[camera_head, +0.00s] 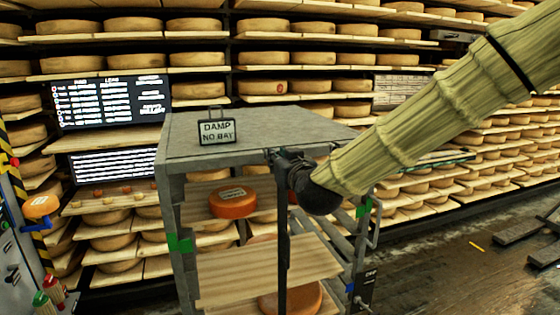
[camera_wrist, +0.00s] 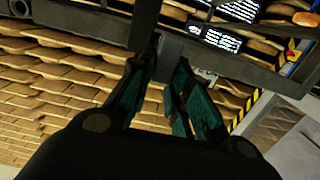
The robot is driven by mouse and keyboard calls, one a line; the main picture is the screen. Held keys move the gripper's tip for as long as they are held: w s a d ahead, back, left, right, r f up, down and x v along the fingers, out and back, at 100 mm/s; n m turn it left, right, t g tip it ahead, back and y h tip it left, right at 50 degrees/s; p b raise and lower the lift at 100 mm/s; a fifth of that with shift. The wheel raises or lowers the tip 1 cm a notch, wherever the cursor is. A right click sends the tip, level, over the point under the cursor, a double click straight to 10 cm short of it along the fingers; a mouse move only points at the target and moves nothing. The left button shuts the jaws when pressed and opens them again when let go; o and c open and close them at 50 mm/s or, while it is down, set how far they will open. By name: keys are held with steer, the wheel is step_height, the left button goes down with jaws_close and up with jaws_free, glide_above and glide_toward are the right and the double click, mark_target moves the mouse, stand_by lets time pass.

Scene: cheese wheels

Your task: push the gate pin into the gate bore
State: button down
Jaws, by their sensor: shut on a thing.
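The gate is a dark upright bar (camera_head: 283,240) at the front of the grey cart (camera_head: 180,150). My gripper (camera_head: 282,159) is at the top of this bar, by the cart top's front edge. In the wrist view my gripper's teal-padded fingers (camera_wrist: 168,62) reach toward a dark post (camera_wrist: 146,22) and the grey cart edge. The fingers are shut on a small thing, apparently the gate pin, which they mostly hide. I cannot make out the gate bore, nor whether the pin is in it.
A sign (camera_head: 217,131) reading "DAMP NO BAY" stands on the cart top. An orange cheese wheel (camera_head: 233,203) sits on a cart shelf, with another wheel (camera_head: 292,299) lower down. Cheese racks fill the background. Open floor (camera_head: 440,270) lies to the right.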

steer(key=shift+x, duration=1.7)
steer(key=c, duration=1.3)
jaws_free()
steer(key=shift+o, duration=0.2)
steer(key=shift+r, duration=0.1)
steer(key=v, duration=1.2)
steer(key=shift+w, duration=0.1)
